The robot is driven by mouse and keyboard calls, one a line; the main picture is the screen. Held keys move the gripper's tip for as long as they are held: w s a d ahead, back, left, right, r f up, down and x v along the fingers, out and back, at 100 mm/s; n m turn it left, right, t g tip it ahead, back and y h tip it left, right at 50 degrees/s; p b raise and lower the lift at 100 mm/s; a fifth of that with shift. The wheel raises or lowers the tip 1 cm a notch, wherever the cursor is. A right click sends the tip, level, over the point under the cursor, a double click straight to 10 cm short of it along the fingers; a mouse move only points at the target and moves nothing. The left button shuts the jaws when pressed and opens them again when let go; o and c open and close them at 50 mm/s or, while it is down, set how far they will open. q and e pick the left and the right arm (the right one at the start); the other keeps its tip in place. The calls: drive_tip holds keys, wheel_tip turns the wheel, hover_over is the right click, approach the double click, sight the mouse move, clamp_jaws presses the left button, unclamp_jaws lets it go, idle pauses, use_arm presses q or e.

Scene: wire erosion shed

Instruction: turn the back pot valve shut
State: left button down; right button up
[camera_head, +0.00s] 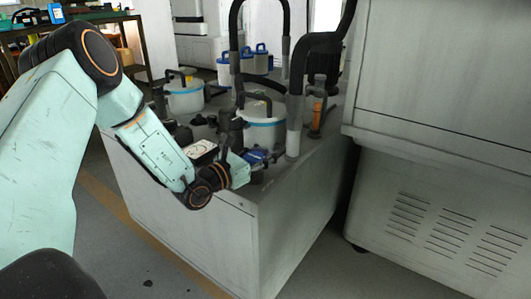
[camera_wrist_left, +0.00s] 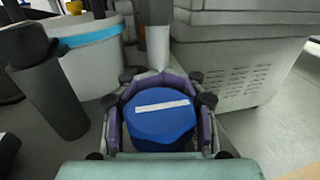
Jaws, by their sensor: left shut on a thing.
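My left gripper (camera_head: 260,159) reaches in from the left, low over the near end of the grey cabinet top. In the left wrist view its fingers (camera_wrist_left: 159,112) stand on both sides of a round blue valve knob (camera_wrist_left: 160,128) and are shut on it. A white bar on the knob's top lies nearly crosswise in that view. In the head view only a little blue of the knob (camera_head: 255,155) shows beside the gripper. A white pot with a blue band (camera_head: 264,135) stands just behind; it also shows in the left wrist view (camera_wrist_left: 92,62). My right gripper is out of view.
Another white pot (camera_head: 184,97) stands farther left on the cabinet (camera_head: 285,222). Thick dark hoses (camera_head: 320,45) and a pale upright pipe (camera_head: 293,130) rise close by. A large grey machine (camera_head: 440,90) stands at the right. Open floor lies in front.

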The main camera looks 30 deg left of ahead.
use_arm(q)
drive_tip(key=shift+s+d+f+m+g+h, duration=0.2)
drive_tip(key=shift+f+m+g+h, duration=0.1)
drive_tip(key=shift+m+h, duration=0.15)
drive_tip(key=m+g+h, duration=0.2)
drive_tip(key=h, duration=0.1)
drive_tip(key=d+m+g+h, duration=0.1)
drive_tip(key=m+h, duration=0.1)
drive_tip(key=shift+s+h, duration=0.25)
drive_tip(key=shift+s, duration=0.05)
drive_tip(key=shift+s+d+r+m+g+h, duration=0.1)
drive_tip(key=shift+s+d+m+g+h, duration=0.05)
drive_tip(key=shift+m+g+h, duration=0.5)
drive_tip(key=shift+s+d+m+g+h, duration=0.1)
drive_tip(key=shift+s+m+g+h, duration=0.1)
drive_tip(key=shift+m+g+h, duration=0.4)
drive_tip(key=shift+s+d+r+m+g+h, duration=0.15)
drive_tip(key=shift+m+g+h, duration=0.25)
drive_tip(key=shift+g+h, duration=0.35)
drive_tip(key=shift+f+g, duration=0.1)
drive_tip(key=shift+g, duration=0.2)
drive_tip(key=c, duration=1.1)
unclamp_jaws()
drive_tip(key=shift+a, duration=0.1)
drive_tip(key=shift+o, duration=0.5)
drive_tip(key=v, duration=1.2)
